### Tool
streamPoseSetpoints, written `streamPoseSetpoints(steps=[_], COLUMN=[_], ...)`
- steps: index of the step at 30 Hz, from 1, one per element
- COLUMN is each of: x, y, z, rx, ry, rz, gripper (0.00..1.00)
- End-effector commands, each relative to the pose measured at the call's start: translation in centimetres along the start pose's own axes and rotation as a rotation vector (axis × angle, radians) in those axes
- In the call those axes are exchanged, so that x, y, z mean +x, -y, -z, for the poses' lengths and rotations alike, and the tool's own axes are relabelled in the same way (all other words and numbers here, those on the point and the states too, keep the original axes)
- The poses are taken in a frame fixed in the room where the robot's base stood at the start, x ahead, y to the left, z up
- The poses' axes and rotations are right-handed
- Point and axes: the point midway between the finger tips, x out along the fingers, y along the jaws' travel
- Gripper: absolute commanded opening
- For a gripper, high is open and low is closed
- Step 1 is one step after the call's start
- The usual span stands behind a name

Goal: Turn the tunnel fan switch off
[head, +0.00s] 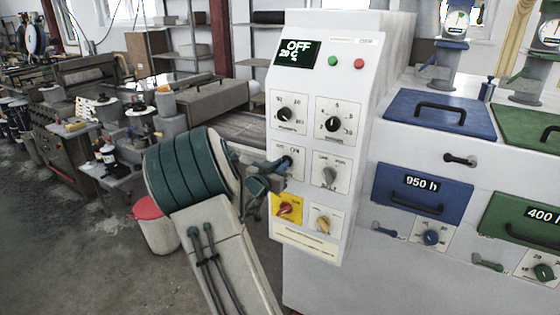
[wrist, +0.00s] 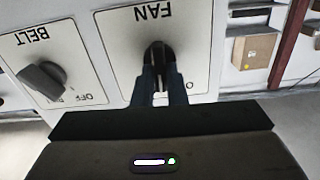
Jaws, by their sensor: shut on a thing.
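The control panel (head: 355,110) is a white upright box with several knobs. In the wrist view, upside down, the tunnel fan switch (wrist: 158,52) is a dark knob on a white plate (wrist: 200,45) marked FAN. My gripper (wrist: 162,80) is shut on this knob, one finger on each side. In the head view my gripper (head: 280,167) reaches the panel's left column from the left and hides most of the fan knob. The knob looks roughly upright in the wrist view, but the fingers partly cover it.
The grey belt switch (wrist: 42,78) is beside the fan plate and also shows in the head view (head: 329,175). A red knob on yellow (head: 287,208) is just below my gripper. The display (head: 297,53) reads OFF. Blue-fronted (head: 423,193) and green-fronted units stand at right.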

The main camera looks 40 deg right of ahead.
Motion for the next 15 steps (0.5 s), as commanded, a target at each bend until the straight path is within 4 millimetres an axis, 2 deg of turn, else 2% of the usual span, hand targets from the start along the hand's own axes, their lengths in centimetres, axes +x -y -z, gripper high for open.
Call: streamPoseSetpoints(steps=[15], x=[0.00], y=[0.09], z=[0.04], rx=[-0.433], ry=[0.004], rz=[-0.002], gripper=[0.00])
